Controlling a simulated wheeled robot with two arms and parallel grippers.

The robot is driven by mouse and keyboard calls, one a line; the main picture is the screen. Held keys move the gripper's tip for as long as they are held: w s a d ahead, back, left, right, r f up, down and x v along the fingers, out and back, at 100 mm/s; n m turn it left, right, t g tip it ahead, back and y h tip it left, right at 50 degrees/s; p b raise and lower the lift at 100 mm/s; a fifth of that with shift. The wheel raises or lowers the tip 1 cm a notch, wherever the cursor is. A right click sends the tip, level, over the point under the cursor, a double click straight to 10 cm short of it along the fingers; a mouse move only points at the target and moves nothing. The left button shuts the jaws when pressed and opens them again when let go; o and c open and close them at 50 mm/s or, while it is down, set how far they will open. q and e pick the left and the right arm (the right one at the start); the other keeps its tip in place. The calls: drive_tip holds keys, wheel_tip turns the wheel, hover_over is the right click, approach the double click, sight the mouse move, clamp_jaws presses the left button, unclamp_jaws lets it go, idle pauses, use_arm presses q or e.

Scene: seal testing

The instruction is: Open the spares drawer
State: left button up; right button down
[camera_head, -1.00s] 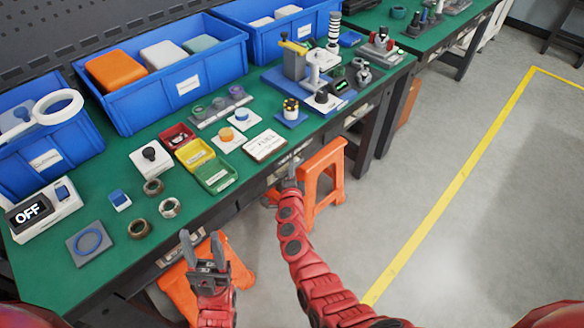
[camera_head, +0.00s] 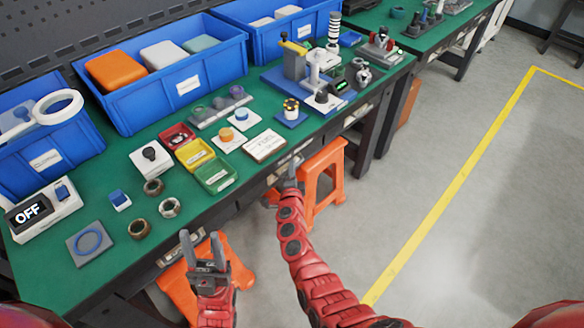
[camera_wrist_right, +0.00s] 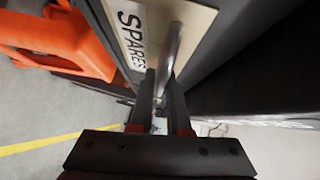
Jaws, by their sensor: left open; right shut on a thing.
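The spares drawer shows in the right wrist view as a dark front with a pale plate, a SPARES label (camera_wrist_right: 131,38) and a metal bar handle (camera_wrist_right: 170,50). My right gripper (camera_wrist_right: 160,112) is shut on the handle, with one finger on each side of it. In the head view my right gripper (camera_head: 291,172) is at the bench's front edge, and the drawer front is mostly hidden behind it and the bench edge. My left gripper (camera_head: 203,247) is open and empty, in front of the bench to the left.
The green bench top (camera_head: 110,175) carries blue bins (camera_head: 165,95), small coloured trays (camera_head: 215,174), rings and a test fixture (camera_head: 310,75). Orange stools (camera_head: 325,180) stand under the front edge near both arms. The floor to the right, with a yellow line (camera_head: 455,180), is clear.

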drive_tip(key=s+d, duration=1.6)
drive_tip(key=shift+s+d, duration=0.4)
drive_tip(key=c, duration=0.9)
unclamp_jaws()
drive_tip(key=shift+s, duration=0.1)
